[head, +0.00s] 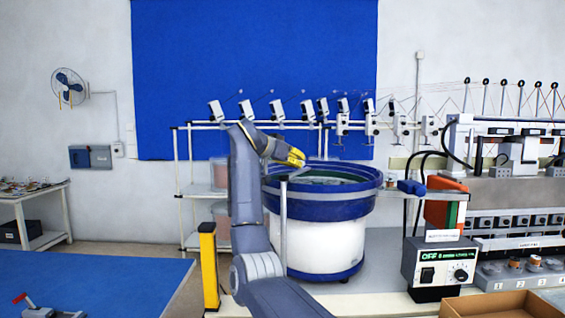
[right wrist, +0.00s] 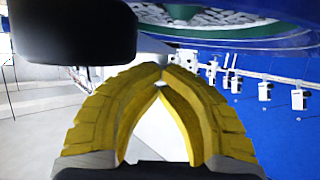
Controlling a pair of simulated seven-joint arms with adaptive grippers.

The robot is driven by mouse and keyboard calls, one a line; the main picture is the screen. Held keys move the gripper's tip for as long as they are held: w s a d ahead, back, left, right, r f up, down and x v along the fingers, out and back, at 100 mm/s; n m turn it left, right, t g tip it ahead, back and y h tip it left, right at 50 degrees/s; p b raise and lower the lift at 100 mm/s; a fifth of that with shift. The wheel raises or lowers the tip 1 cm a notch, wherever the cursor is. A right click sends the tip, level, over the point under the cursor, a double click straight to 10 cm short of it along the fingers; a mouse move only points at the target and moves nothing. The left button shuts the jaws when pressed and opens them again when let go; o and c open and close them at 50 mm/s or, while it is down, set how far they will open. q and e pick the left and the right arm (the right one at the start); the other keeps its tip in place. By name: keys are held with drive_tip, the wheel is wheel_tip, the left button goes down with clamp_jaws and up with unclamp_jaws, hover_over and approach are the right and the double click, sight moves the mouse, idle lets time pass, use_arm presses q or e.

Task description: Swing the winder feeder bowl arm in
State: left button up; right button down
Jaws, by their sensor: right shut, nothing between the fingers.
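The feeder bowl (head: 322,208), blue-rimmed on a white drum, stands on a grey bench right of centre in the head view. A thin grey post (head: 283,225) rises in front of it, with a short light bar (head: 300,172) at its top reaching over the rim; it may be the bowl arm. My right gripper (head: 296,157), yellow-fingered, is shut and empty above the near-left rim, close to the bar. In the right wrist view its fingertips (right wrist: 165,72) meet below the bowl (right wrist: 225,30). Whether they touch the bar is unclear. My left gripper is out of view.
A control box (head: 438,265) reading OFF stands right of the bowl, below an orange-and-green unit (head: 444,205). A yellow post (head: 209,265) stands at the bench's left end. A cardboard box (head: 500,305) lies front right.

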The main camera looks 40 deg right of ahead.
drive_tip(key=c, duration=2.2)
unclamp_jaws()
drive_tip(key=shift+s+d, duration=0.15)
drive_tip(key=c, duration=1.5)
unclamp_jaws()
drive_tip(key=shift+d, duration=0.1)
drive_tip(key=shift+c, duration=0.2)
drive_tip(key=o, duration=0.4)
drive_tip(key=v, duration=1.2)
